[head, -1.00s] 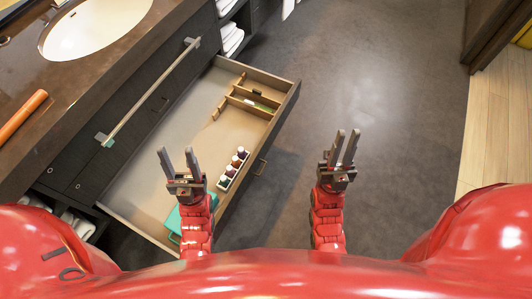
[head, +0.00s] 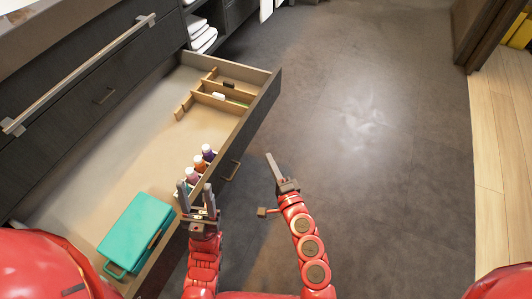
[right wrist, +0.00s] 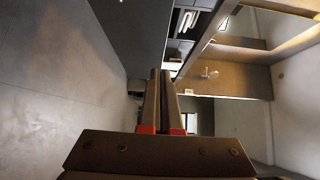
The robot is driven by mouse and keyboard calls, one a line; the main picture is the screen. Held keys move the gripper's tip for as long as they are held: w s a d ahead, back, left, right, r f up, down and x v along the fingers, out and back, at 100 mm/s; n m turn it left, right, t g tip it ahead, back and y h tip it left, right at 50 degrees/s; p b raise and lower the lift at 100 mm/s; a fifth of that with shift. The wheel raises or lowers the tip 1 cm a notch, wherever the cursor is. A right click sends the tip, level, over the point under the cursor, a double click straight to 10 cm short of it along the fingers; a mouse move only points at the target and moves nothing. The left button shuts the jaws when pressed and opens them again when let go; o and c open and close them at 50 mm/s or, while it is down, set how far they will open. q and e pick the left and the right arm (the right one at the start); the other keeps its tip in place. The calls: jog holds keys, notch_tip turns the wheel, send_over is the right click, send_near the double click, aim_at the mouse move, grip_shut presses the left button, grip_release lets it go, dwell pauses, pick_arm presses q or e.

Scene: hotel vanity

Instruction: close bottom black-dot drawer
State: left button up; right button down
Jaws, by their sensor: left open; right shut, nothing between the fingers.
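The bottom drawer (head: 262,103) is pulled far out of the dark vanity in the head view. It holds a teal case (head: 138,233), several small bottles (head: 200,163) and a wooden divider (head: 214,93). The drawer's small handle (head: 231,171) is on its outer front. My left gripper (head: 195,190) is open and empty above the near part of the drawer front, beside the bottles. My right gripper (head: 272,160) is shut and empty over the floor, to the right of the drawer front and apart from it. Its shut fingers also show in the right wrist view (right wrist: 160,85). No black dot is visible now.
An upper drawer front with a small handle (head: 104,96) sits flush above the open drawer. A long towel bar (head: 85,70) runs along the vanity. Folded towels (head: 201,36) lie on a shelf beyond. The grey floor (head: 380,170) to the right is clear.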

send_near(245, 126)
jog(key=w, duration=0.4)
jog(key=shift+w+a+b, duration=0.35)
jog(key=shift+a+b, duration=0.1)
jog(key=shift+a, duration=0.2)
jog(key=shift+w+a+r, duration=0.1)
jog(key=shift+w+a, duration=0.1)
jog(key=shift+a, duration=0.4)
